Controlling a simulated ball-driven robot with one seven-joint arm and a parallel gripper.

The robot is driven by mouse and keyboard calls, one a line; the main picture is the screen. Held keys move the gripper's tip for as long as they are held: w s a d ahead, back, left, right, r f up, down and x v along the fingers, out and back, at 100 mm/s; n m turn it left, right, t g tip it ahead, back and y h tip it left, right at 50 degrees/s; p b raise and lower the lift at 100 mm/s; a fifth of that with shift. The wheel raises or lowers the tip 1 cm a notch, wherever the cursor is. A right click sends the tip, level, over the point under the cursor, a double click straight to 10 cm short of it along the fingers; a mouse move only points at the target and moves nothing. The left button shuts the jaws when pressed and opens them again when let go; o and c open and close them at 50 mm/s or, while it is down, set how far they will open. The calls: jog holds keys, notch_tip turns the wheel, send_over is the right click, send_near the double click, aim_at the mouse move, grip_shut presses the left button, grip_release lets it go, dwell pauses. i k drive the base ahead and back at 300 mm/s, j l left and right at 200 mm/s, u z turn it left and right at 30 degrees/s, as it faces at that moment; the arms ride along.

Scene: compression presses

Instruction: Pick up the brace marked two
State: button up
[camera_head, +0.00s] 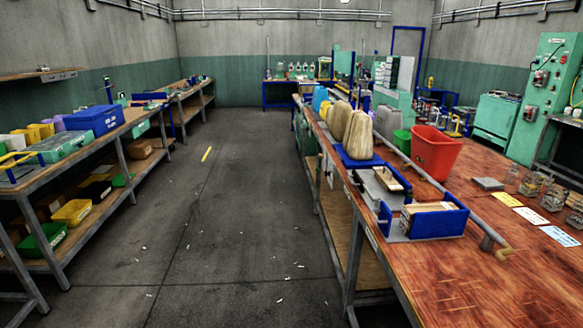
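I cannot make out a brace marked two; no such marking is legible at this size. On the right bench, a blue holder with a grey base (438,224) has a pale wooden piece (428,208) in it. Behind it, a smaller wooden piece (387,179) sits in a grey fixture (374,190). I cannot tell whether either piece is a brace. My gripper is not in view.
The right wooden bench (440,285) also bears a red bin (436,152), tan sacks (359,135), glass jars (555,197), coloured cards (532,216) and a long grey bar (455,207). Left shelving (118,148) holds bins. The aisle floor (215,215) is mostly clear, with small scraps.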

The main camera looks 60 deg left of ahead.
aim_at(385, 177)
jog(key=u, duration=1.3)
jog(key=i+j, duration=0.45)
jog(key=i, duration=0.2)
jog(key=i+j+z, duration=0.1)
jog(key=i+j, duration=0.35)
jog(key=i, duration=0.2)
jog(key=i+j, duration=0.5)
jog(key=i, duration=0.15)
jog(key=z, duration=0.05)
